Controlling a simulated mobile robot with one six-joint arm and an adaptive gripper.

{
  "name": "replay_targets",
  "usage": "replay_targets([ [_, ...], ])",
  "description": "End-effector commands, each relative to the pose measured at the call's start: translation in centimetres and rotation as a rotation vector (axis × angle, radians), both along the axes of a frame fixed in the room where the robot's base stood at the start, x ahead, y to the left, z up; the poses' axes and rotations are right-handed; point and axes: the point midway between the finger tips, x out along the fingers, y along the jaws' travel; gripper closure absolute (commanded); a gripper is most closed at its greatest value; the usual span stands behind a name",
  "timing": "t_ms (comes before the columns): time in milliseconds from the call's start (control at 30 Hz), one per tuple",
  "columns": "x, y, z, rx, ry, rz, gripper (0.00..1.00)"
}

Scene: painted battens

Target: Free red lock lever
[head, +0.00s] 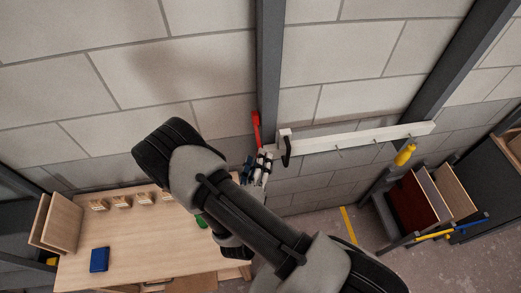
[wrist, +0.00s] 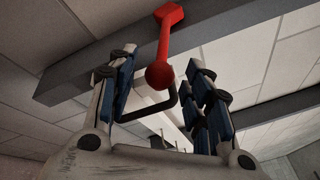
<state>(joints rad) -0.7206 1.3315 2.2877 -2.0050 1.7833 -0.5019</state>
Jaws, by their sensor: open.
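The red lock lever (head: 256,129) hangs against the dark vertical post behind my gripper. In the wrist view the lever (wrist: 164,45) runs from a red block on the beam to a round red knob. My gripper (head: 259,167) is just below the lever. In the wrist view my gripper (wrist: 163,72) is open, with the knob seen between its fingers. I cannot tell whether they are level with it in depth; no contact shows. A black bent handle (head: 287,148) is on the left end of the white batten (head: 350,139); part of it is hidden by the left finger in the wrist view.
A yellow-handled tool (head: 404,155) hangs near the batten's right end, and small hooks line the batten. A wooden table (head: 130,250) with a blue box (head: 99,259) and several small items stands at left. Upright boards (head: 420,198) stand in a rack at right.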

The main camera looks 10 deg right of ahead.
Motion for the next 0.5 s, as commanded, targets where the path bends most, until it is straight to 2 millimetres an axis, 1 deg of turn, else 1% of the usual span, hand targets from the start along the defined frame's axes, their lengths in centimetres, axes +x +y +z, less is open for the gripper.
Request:
replay_targets([
  [33,0.8,-0.5,0.1,0.0,-0.002,-0.006,0.54],
  [200,3.0,-1.3,0.0,0.0,-0.002,-0.004,0.54],
  [333,3.9,-1.6,0.1,0.0,-0.003,-0.002,0.54],
  [500,4.2,-1.7,0.1,-0.002,-0.002,0.0,0.54],
])
